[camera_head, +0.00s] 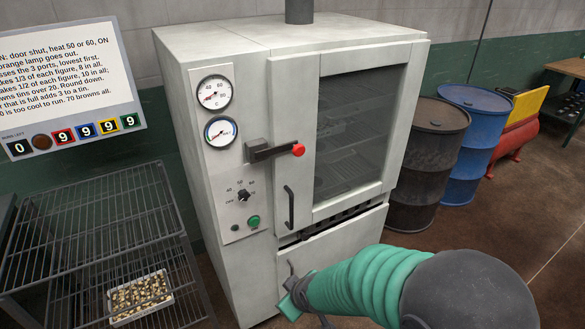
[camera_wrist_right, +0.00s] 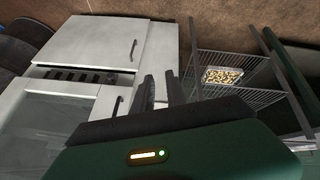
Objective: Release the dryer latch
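The dryer latch is a dark lever (camera_head: 265,151) with a red knob (camera_head: 298,150). It lies roughly level across the left edge of the upper door (camera_head: 305,120) of the pale grey dryer (camera_head: 185,60). That windowed door looks shut. My right gripper (camera_head: 300,298) is low in front of the dryer, well below the latch and apart from it, partly hidden by its own arm. In the right wrist view its two dark fingers (camera_wrist_right: 161,90) stand apart with nothing between them. The latch cannot be made out in that view. My left gripper is not in view.
The dryer's panel has two gauges (camera_head: 215,92), a dial (camera_head: 243,195) and a green button (camera_head: 253,222). A wire rack (camera_head: 100,215) with a filled tray (camera_head: 140,297) stands left. A dark drum (camera_head: 428,155) and blue drum (camera_head: 470,125) stand right. Floor shows at right.

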